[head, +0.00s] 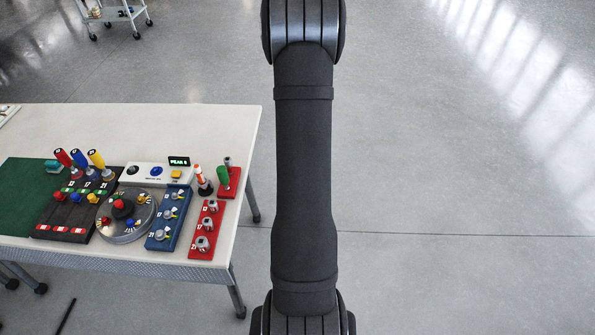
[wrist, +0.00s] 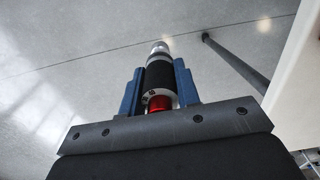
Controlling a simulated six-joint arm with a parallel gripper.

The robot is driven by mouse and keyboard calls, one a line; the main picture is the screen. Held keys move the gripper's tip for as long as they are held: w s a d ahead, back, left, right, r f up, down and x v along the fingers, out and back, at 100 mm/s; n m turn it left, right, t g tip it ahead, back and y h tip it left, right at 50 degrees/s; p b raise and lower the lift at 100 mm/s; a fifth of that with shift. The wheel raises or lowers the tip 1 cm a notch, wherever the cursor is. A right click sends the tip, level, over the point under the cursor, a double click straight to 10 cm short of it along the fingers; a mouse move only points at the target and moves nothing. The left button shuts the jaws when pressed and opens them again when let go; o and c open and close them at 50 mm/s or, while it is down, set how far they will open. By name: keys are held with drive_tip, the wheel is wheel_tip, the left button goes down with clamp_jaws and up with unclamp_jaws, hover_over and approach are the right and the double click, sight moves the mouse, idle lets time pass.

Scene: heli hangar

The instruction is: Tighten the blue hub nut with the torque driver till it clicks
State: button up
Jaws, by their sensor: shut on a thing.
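My gripper (wrist: 158,78) shows in the wrist view, its two blue fingers shut on a cylindrical tool with a black grip, a red band and a silver end, which looks like the torque driver (wrist: 160,74). The tool is over open floor, apart from the table. In the head view my gripper is out of sight; only my arm shows. A round grey hub (head: 108,229) sits on the table at the left, with a dark and red centre knob. The blue hub nut (head: 130,223) is a small blue spot near its front right.
The white table (head: 190,120) fills the left. Floor right is clear.

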drive_tip(key=w+a+r+n, duration=0.1)
drive_tip(key=a+r, duration=0.2)
drive_tip(key=a, duration=0.4)
drive_tip(key=w+a+r+n, duration=0.1)
drive_tip(key=w+a+r, duration=0.1)
drive_tip(key=a, duration=0.5)
wheel_tip(320, 180, up, 10)
drive_tip(key=n, duration=0.6)
hover_over(129, 221)
drive_tip(key=shift+w+a+f, duration=0.1)
drive_tip(key=shift+f, duration=2.2)
drive_tip(key=shift+f, duration=1)
